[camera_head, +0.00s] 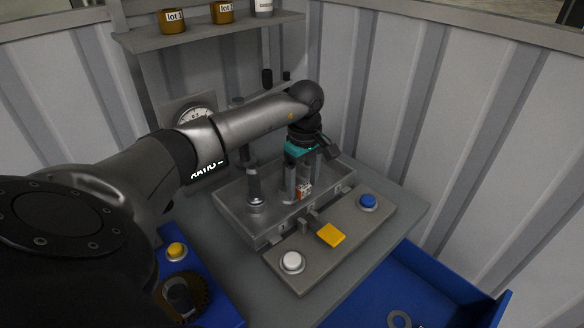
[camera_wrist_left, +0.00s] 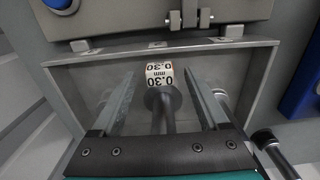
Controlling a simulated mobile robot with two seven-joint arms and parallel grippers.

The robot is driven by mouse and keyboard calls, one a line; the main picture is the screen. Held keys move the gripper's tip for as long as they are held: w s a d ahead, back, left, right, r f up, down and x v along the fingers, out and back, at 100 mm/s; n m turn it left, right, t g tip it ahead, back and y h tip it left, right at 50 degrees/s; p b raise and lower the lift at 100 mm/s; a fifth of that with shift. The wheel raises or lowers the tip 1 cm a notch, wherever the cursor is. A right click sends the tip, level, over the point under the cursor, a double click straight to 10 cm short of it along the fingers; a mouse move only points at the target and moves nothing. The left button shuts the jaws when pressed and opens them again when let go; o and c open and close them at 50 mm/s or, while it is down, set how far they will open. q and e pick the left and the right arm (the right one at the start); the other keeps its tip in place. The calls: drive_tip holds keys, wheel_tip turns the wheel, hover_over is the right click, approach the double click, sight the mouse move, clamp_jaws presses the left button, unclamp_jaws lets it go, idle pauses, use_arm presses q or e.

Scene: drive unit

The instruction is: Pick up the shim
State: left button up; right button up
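The shim (camera_wrist_left: 160,70) shows in the left wrist view as a small pale piece with "0.30 mm" printed on it. It sits inside a grey metal tray (camera_head: 228,207), near one wall. In the head view the shim (camera_head: 304,190) is a small white and orange-red piece, partly hidden by the fingers. My left gripper (camera_wrist_left: 161,78) is open, its two fingers apart on either side of the shim, with visible gaps. In the head view my left gripper (camera_head: 298,184) points down into the tray. My right gripper is not in view.
A grey post (camera_head: 255,188) stands in the tray. In front is a panel with a white button (camera_head: 292,262), a yellow plate (camera_head: 331,235) and a blue button (camera_head: 368,202). A blue bin (camera_head: 450,290) lies at the lower right. A gauge (camera_head: 196,115) stands behind.

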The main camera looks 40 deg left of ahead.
use_arm(q)
clamp_jaws()
idle(0.4)
drive_tip(key=shift+r, duration=0.1)
